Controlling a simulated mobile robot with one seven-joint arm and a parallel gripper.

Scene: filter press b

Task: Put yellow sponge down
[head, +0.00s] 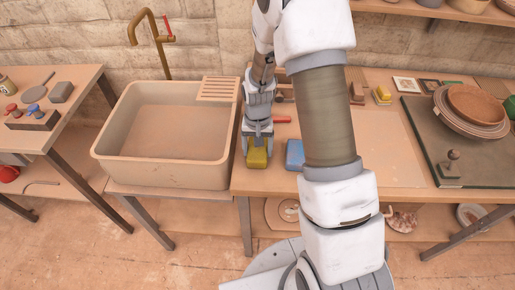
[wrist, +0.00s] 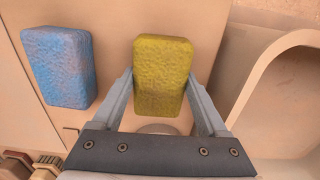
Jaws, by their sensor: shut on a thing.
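The yellow sponge (wrist: 163,75) is between the two fingers of my gripper (wrist: 163,100) in the wrist view, which is shut on it. In the head view the yellow sponge (head: 257,158) is at the lower end of my gripper (head: 257,140), at the front left of the wooden table, just right of the sink. It is at or close to the tabletop; I cannot tell whether it touches. My arm hides part of the table in the head view.
A blue sponge (wrist: 58,67) lies beside the yellow one, also in the head view (head: 295,154). The beige sink (head: 165,175) stands directly left of the table. A red-handled tool (head: 282,119) lies behind. Stacked bowls (head: 470,110) stand at the right on a dark board.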

